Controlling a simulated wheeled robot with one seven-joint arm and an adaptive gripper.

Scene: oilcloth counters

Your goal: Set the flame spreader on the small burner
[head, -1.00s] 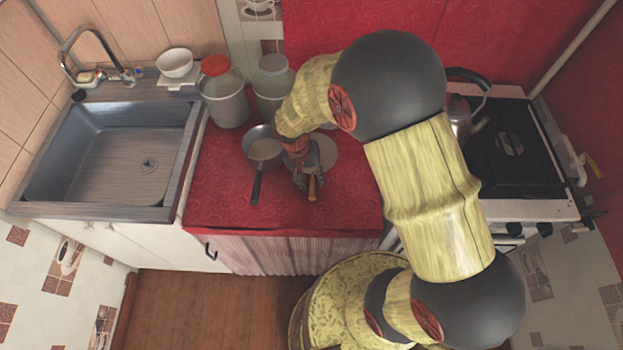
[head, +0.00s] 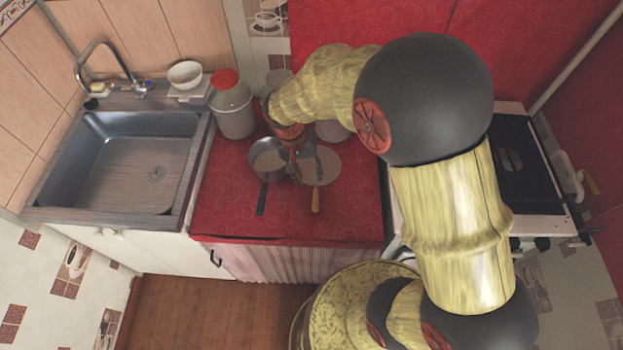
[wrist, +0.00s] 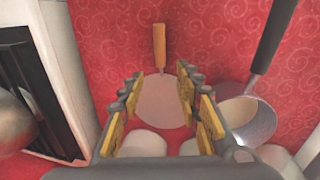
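The flame spreader is a flat pale disc (head: 325,167) with a wooden handle (head: 316,201) pointing to the counter's front. It lies on the red counter, and its disc (wrist: 160,102) shows between my fingers in the wrist view. My gripper (head: 298,168) is above the counter between the saucepan and the disc in the head view. The stove (head: 555,205) stands at the right, partly behind my arm. I cannot make out the small burner.
A saucepan (head: 268,158) with a dark handle stands left of the spreader; it also shows in the wrist view (wrist: 245,122). A red-lidded can (head: 232,108) stands behind it. The sink (head: 130,165) is at the left. A rounded metal vessel (wrist: 12,120) shows at the stove side.

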